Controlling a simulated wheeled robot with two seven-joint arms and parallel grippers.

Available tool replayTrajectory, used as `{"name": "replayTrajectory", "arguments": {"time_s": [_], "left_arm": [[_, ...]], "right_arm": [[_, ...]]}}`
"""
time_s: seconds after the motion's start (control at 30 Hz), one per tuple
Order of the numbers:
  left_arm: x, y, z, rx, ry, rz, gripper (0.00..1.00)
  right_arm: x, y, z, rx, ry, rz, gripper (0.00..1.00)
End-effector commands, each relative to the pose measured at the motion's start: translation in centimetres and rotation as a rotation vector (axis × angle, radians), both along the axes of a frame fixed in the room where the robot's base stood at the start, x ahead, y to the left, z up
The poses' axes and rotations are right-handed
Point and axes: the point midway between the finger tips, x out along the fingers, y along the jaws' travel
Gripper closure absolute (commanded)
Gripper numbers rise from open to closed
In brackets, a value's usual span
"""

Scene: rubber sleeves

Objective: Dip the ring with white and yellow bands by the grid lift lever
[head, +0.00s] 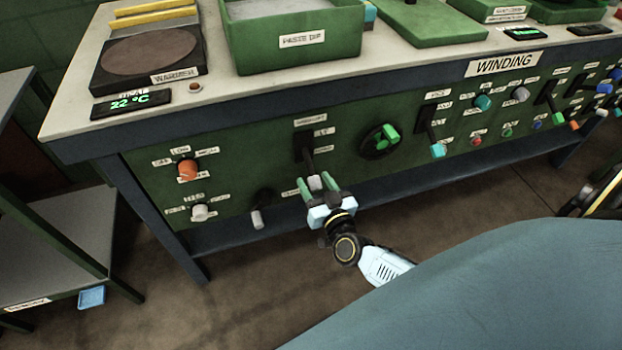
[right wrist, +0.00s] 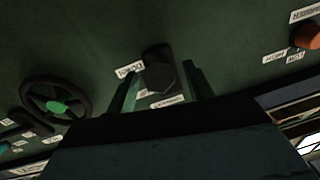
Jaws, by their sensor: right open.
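My right gripper (head: 325,190) is open at the green front panel, low in the middle of the head view. Its two fingers stand on either side of the pale end of a lever (head: 314,182) that points down from a black slotted plate (head: 304,147). I cannot tell whether they touch it. In the right wrist view the lever's dark end (right wrist: 160,76) shows between the open fingers (right wrist: 163,92). The lever's labels are too small to read surely. The green paste dip tray (head: 292,42) stands above on the bench. I see no ring with white and yellow bands.
A dark warmer (head: 148,52) with two yellow bars and a 22 °C display (head: 130,104) is at the bench's left. Close by on the panel are an orange knob (head: 187,170), another lever (head: 257,218) and a green-handled wheel (head: 381,141). Floor in front is clear.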

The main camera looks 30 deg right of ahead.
Motion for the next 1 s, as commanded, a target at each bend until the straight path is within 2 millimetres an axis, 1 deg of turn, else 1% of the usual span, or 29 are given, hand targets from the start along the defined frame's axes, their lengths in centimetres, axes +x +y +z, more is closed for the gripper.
{"name": "replayTrajectory", "arguments": {"time_s": [0.03,0.2,0.37,0.6,0.67,1.0], "left_arm": [[-0.1,-0.2,0.4,-0.004,-0.005,0.001,0.48],[-0.6,-0.4,1.9,-0.013,-0.011,0.001,0.48],[-0.8,-0.5,2.4,-0.016,-0.013,0.002,0.48],[-0.8,-0.5,2.5,-0.016,-0.014,0.002,0.48],[-0.8,-0.5,2.5,-0.016,-0.014,0.002,0.48],[-0.8,-0.5,2.5,-0.016,-0.013,0.003,0.48]], "right_arm": [[0.9,-0.2,-0.1,0.0,-0.003,0.0,0.48],[2.4,-0.4,-0.1,0.0,-0.001,0.0,0.48],[2.9,-0.5,0.0,-0.001,0.0,0.0,0.48],[3.0,-0.5,0.0,-0.001,0.0,0.0,0.48],[3.0,-0.4,0.0,-0.001,0.0,0.0,0.54],[2.9,-0.5,0.0,-0.001,0.0,0.0,0.99]]}}
